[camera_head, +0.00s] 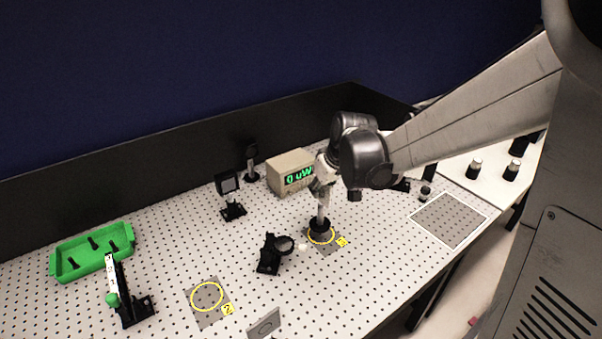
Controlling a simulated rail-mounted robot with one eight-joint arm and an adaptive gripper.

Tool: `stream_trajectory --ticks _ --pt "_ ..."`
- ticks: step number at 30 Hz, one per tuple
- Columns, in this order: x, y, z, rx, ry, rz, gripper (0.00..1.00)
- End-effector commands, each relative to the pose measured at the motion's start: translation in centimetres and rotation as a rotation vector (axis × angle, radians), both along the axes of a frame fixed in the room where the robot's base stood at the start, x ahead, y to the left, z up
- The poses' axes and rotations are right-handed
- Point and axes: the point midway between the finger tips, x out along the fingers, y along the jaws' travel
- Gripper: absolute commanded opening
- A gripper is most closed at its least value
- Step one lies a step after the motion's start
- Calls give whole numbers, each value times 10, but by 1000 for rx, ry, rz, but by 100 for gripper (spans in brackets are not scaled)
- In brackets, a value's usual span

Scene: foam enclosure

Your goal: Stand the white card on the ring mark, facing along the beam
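My gripper (323,185) points down over the right-hand yellow ring mark (332,240), which has a small yellow number tag beside it. Directly below the gripper, a pale, narrow upright piece (321,212) on a round black base stands at the ring. It looks like the white card seen nearly edge-on, but its face and facing are not clear. The gripper's fingers meet or overlap its top; their closure is too small to tell. The base covers part of the ring. Whether it touches the board is not clear.
A black lens mount (268,254) stands close left of the ring. A second ring mark (207,296) is empty. A green tray (92,252), a square mount (229,190), a power meter (291,172) and a grey plate (264,325) surround free board. A white-outlined grey patch (449,220) is clear.

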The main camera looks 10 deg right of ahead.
Motion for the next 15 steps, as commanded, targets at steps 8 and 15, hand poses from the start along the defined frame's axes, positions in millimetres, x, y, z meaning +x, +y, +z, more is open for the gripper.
stream_trajectory --ticks 8,15 --pt "10 -8 -12 1 1 -1 0" --pt "10 -8 -41 0 0 -1 0"
